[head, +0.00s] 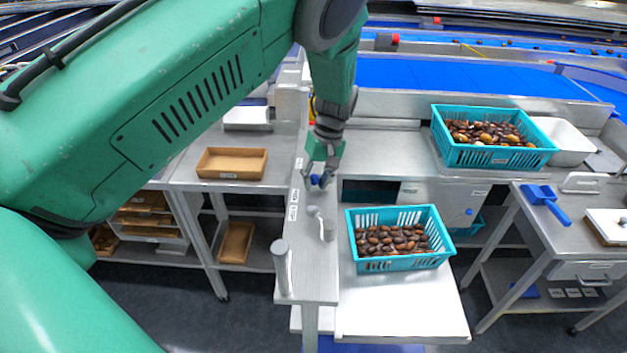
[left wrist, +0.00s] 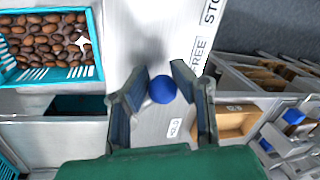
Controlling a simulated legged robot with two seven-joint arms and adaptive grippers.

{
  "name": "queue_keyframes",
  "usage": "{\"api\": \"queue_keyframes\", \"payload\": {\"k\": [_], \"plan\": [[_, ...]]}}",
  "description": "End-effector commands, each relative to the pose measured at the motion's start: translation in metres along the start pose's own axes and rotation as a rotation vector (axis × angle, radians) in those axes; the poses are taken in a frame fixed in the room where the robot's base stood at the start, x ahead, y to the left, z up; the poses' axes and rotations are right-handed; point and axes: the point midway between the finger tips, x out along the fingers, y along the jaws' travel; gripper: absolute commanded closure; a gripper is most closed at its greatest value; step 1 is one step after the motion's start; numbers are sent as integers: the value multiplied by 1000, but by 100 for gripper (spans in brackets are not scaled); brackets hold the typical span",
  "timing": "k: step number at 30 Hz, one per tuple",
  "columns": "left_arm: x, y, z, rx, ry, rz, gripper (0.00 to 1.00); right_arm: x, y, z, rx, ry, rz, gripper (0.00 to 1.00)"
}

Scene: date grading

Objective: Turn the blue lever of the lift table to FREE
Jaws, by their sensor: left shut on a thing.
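The blue lever's round knob (left wrist: 162,89) sits between the fingers of my left gripper (left wrist: 160,88) in the left wrist view. In the head view my left gripper (head: 320,178) comes down on the blue knob (head: 316,180) from above and is shut on it. The knob is at the narrow metal side panel of the lift table (head: 400,318). A white label reading FREE (left wrist: 199,50) is beyond the knob to the upper right, with part of another label (left wrist: 212,12) above it. The lever's shaft is hidden. My right gripper is out of view.
A teal basket of dates (head: 352,240) stands on the lift table, right of the lever. Metal posts (head: 282,262) rise from the panel in front. Another teal crate (head: 440,140) is at the back right. A brown tray (head: 232,174) lies on the left bench.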

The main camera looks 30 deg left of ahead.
Motion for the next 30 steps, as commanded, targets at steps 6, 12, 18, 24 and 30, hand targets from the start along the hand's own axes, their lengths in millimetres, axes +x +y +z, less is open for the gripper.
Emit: {"api": "queue_keyframes", "payload": {"k": [6,12,18,24,30], "plan": [[-12,9,-10,2,31,33,100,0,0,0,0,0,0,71],[-12,8,-11,2,31,33,55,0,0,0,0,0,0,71],[-10,6,-10,1,27,29,44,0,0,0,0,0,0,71],[-8,3,-8,2,24,26,44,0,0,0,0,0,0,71],[-14,3,-8,2,23,26,44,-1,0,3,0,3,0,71]]}}
